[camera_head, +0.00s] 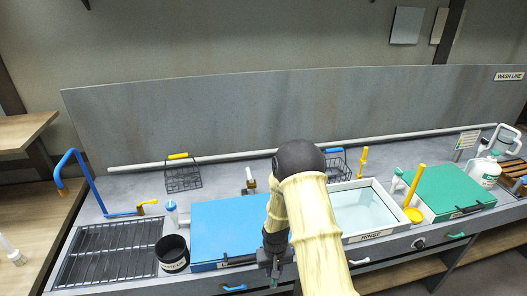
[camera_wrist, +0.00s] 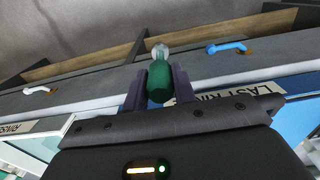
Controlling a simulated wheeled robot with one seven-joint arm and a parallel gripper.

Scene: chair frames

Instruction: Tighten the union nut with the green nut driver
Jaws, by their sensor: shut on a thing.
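My gripper (camera_wrist: 159,76) is shut on the green handle of the nut driver (camera_wrist: 159,84). The handle sits between the two dark fingers, and its pale, clear-looking end points away from the wrist. In the head view my gripper (camera_head: 274,262) is low at the counter's front edge, in front of the blue lid, with a bit of green below it (camera_head: 273,283). I cannot make out the union nut in either view.
The blue lid (camera_head: 222,228) and rinse basin (camera_head: 366,208) lie either side of my arm. A black pot (camera_head: 172,253) and drain rack (camera_head: 108,254) are at left, a green lid (camera_head: 453,187) at right. A blue handle (camera_wrist: 226,47) and white handle (camera_wrist: 37,90) stick out from the front.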

